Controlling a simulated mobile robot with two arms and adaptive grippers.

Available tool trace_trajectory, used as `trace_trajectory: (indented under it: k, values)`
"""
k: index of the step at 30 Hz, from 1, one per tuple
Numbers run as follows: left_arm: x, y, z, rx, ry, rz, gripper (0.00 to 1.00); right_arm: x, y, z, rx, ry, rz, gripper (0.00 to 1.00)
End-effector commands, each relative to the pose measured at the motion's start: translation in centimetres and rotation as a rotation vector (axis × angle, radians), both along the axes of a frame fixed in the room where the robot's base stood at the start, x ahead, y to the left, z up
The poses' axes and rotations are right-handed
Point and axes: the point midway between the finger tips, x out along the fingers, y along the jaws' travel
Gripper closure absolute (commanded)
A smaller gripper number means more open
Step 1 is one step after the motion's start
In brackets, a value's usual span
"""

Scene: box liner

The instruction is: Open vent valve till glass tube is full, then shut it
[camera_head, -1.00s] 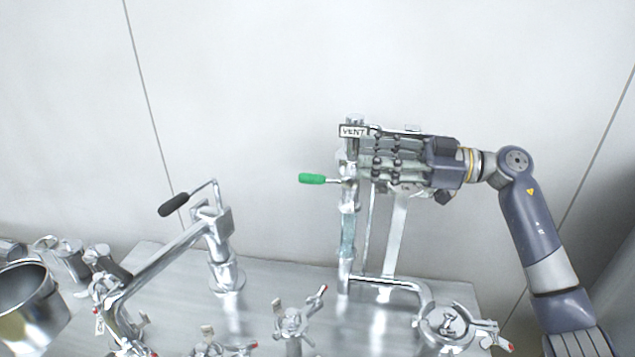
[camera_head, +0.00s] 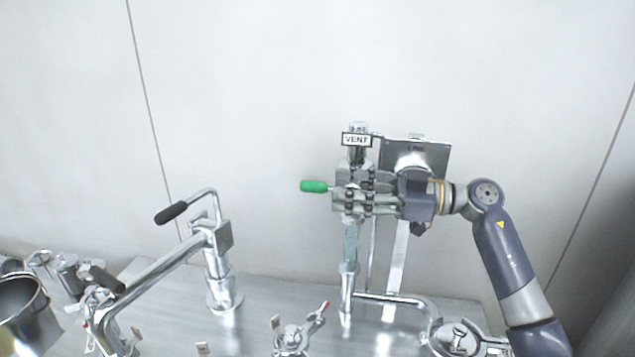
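The VENT label (camera_head: 356,139) sits at the top of an upright metal pipe. Below it, a green valve handle (camera_head: 313,186) sticks out level to the left. Lower on the pipe is the pale greenish glass tube (camera_head: 350,247); I cannot tell its liquid level. My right gripper (camera_head: 343,191) reaches in from the right at handle height. Its fingers lie across the front of the valve body, just right of the green grip, and hide the handle's root. Whether they touch or close on anything is unclear. My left gripper is not in view.
A metal plate (camera_head: 436,157) stands behind the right gripper. A pipe with a black-handled lever (camera_head: 172,212) stands to the left on the metal tabletop (camera_head: 270,290). A metal pot (camera_head: 20,310) and several clamp fittings line the front. The wall behind is bare.

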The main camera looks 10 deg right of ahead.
Motion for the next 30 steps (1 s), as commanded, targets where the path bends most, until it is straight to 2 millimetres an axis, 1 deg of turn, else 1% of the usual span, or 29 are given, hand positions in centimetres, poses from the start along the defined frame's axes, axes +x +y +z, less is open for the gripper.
trace_trajectory:
  k: [1,3,9,14,21,22,23,24,27,30]
  values:
    - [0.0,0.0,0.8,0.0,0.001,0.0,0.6,0.4,1.1,0.5,0.003,0.0,0.004,0.62]
    - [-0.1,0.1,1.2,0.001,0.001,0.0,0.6,0.9,2.3,0.4,0.004,0.0,0.003,0.62]
    - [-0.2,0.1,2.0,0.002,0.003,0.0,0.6,2.0,4.7,0.2,0.002,0.001,0.001,0.62]
    - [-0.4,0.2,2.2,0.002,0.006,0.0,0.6,2.3,5.5,0.1,0.0,0.0,0.0,0.62]
    - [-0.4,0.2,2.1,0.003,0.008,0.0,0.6,2.3,5.5,0.0,0.0,-0.001,-0.001,0.62]
    - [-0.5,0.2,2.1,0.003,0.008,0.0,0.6,2.3,5.5,0.0,0.0,0.0,0.0,0.64]
    - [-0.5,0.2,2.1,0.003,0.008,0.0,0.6,2.3,5.5,0.0,0.0,-0.001,0.0,0.71]
    - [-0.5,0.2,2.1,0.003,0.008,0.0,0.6,2.3,5.5,0.0,0.0,0.0,0.0,0.8]
    - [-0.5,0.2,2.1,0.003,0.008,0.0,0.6,2.3,5.5,0.0,0.0,0.0,-0.001,1.0]
    - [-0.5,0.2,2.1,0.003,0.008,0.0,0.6,2.3,5.5,0.0,0.0,0.0,-0.001,1.0]
